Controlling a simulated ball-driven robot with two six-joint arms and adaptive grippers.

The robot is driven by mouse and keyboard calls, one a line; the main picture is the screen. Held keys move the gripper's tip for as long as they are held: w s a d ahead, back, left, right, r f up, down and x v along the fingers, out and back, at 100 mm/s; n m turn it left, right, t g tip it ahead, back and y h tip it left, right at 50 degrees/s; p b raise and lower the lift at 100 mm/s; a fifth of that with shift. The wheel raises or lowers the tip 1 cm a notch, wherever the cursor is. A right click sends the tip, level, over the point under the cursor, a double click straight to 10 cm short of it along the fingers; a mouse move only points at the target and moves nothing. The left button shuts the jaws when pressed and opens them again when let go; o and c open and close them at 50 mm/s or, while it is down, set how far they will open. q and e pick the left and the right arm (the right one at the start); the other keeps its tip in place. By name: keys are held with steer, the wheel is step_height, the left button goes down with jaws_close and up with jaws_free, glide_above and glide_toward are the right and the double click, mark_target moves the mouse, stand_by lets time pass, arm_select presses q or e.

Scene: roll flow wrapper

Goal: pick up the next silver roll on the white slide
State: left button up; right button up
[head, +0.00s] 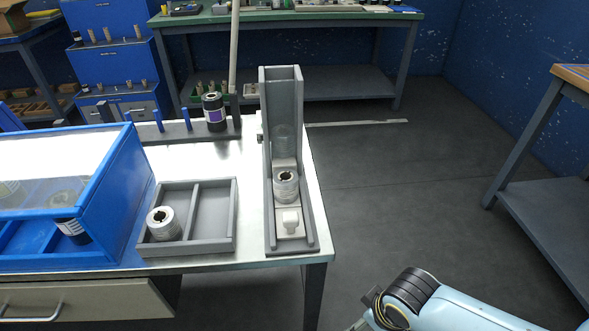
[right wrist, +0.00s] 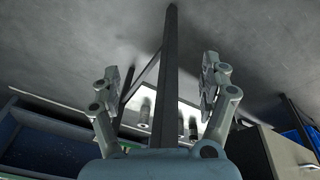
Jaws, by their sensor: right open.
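A silver roll (head: 286,187) with a dark core hole sits upright on the white slide (head: 290,229), inside a tall grey channel (head: 268,222) at the right end of the table. A faint round shape shows higher up in the channel; I cannot tell what it is. Another silver roll (head: 161,223) lies in the left compartment of a grey tray (head: 236,218). My right gripper (right wrist: 163,82) is open and empty in the right wrist view, away from the rolls. In the head view only my right arm shows, low at the right. My left gripper is not in view.
A blue case (head: 128,185) with a clear lid stands at the left, with a dark roll inside. A black roll with a purple label (head: 214,113) stands on a pegged rack behind. Open floor lies right of the table, and another bench (head: 548,120) stands farther right.

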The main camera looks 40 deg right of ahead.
steer(key=w+a+r+p, duration=0.15)
steer(key=w+r, duration=0.25)
steer(key=r, duration=0.9)
step_height(320, 180, up, 14)
steer(key=m+t+h+p, duration=0.1)
steer(key=m+t+p, duration=0.15)
steer(key=m, duration=0.35)
glide_above(286, 177)
steer(key=s+a, duration=0.2)
steer(key=s, duration=0.2)
steer(key=shift+g, duration=0.35)
steer(key=x, duration=0.5)
steer(key=shift+w+r, duration=0.2)
steer(key=shift+w, duration=0.15)
steer(key=x, duration=0.6)
steer(key=shift+d+b, duration=0.2)
steer(key=shift+b, duration=0.15)
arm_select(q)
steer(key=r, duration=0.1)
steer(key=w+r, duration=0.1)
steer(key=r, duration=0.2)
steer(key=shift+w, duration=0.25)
arm_select(e)
steer(key=shift+s+r, duration=0.1)
steer(key=shift+c, duration=0.3)
steer(key=c, duration=1.3)
steer(key=shift+r, duration=0.1)
